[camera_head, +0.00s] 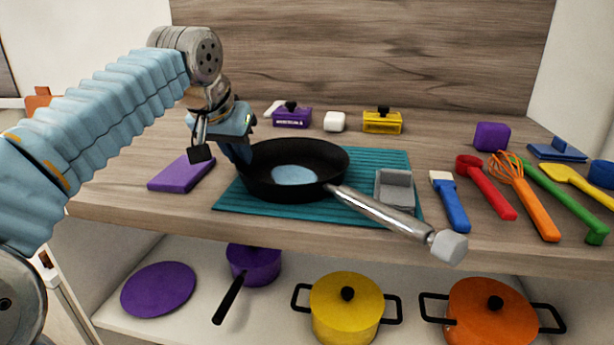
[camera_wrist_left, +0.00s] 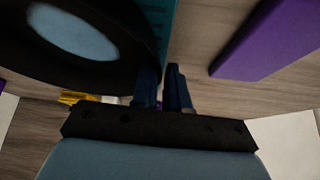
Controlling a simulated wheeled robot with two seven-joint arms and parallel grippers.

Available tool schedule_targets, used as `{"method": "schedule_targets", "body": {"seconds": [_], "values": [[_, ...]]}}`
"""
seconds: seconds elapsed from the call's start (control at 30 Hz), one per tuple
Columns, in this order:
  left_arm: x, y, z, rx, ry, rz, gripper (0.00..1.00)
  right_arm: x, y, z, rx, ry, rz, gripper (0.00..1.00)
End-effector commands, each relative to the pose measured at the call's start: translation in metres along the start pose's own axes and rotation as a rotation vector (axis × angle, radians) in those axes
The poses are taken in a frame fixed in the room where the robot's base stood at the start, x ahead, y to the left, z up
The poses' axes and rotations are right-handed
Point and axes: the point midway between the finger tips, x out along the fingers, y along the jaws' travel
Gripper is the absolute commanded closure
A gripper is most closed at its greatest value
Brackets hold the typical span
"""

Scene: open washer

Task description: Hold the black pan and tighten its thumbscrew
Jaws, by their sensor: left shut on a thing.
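The black pan (camera_head: 268,187) sits on a teal ribbed mat (camera_head: 390,160), with a light-blue disc in its bottom. Its silver handle (camera_head: 375,210) points to the lower right and ends in a pale faceted knob, the thumbscrew (camera_head: 449,246). My left gripper (camera_head: 240,158) is at the pan's left rim, shut on it; its tips are partly hidden. In the left wrist view the dark-blue fingers (camera_wrist_left: 162,85) are close together beside the pan (camera_wrist_left: 105,75). My right gripper is not in view.
A purple block (camera_head: 182,174) lies left of the mat. A grey object (camera_head: 395,190) stands on the mat behind the handle. A blue brush (camera_head: 450,203), red spoon (camera_head: 487,188) and orange whisk (camera_head: 530,200) lie to the right. Pots stand on the shelf below.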

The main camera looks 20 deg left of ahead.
Motion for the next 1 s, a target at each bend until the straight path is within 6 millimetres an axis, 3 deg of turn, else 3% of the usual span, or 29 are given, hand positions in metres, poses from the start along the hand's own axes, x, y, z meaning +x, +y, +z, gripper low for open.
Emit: {"method": "schedule_targets", "body": {"seconds": [0.3, 0.33, 0.5, 0.83, 1.0], "values": [[0.005, -0.001, 0.004, 0.001, -0.018, -0.002, 1.0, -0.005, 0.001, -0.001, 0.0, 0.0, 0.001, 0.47], [0.005, -0.001, 0.004, 0.001, -0.018, -0.002, 0.83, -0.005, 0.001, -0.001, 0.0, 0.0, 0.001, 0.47], [0.003, 0.0, 0.002, 0.0, -0.011, -0.001, 0.57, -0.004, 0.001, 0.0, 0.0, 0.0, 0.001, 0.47], [-0.002, 0.0, 0.001, 0.0, -0.003, 0.0, 0.56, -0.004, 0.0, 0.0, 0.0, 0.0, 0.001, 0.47], [-0.027, 0.0, 0.0, 0.0, 0.0, 0.0, 0.56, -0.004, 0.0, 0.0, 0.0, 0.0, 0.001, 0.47]]}}
